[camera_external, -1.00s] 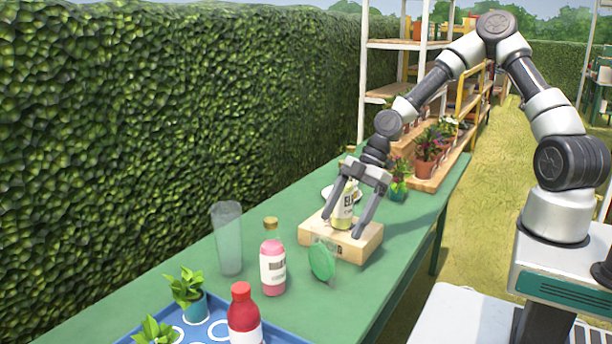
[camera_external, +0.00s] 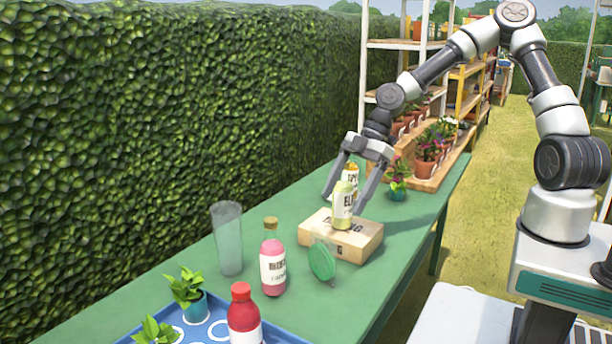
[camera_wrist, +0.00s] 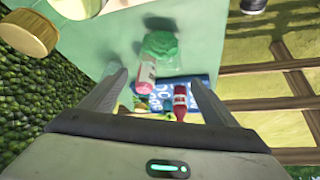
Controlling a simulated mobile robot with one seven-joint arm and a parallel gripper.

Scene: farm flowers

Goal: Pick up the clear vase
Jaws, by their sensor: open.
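The clear vase (camera_external: 228,240) is a tall, empty glass standing upright on the green table, left of the pink bottle. I cannot make it out in the wrist view. My gripper (camera_external: 342,204) is open and empty, pointing down around or just behind the yellow-green bottle (camera_external: 343,212) on the wooden block. It is well to the right of the vase and farther back. In the wrist view the two fingers of my gripper (camera_wrist: 158,84) are spread apart with nothing held between them.
The pink bottle (camera_external: 273,270) stands close beside the vase, with a green round object (camera_external: 322,262) to its right. The wooden block (camera_external: 350,245) lies under my gripper. A blue tray (camera_external: 270,338) holds plants and a red bottle (camera_external: 243,318). A hedge (camera_external: 150,120) runs behind the table.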

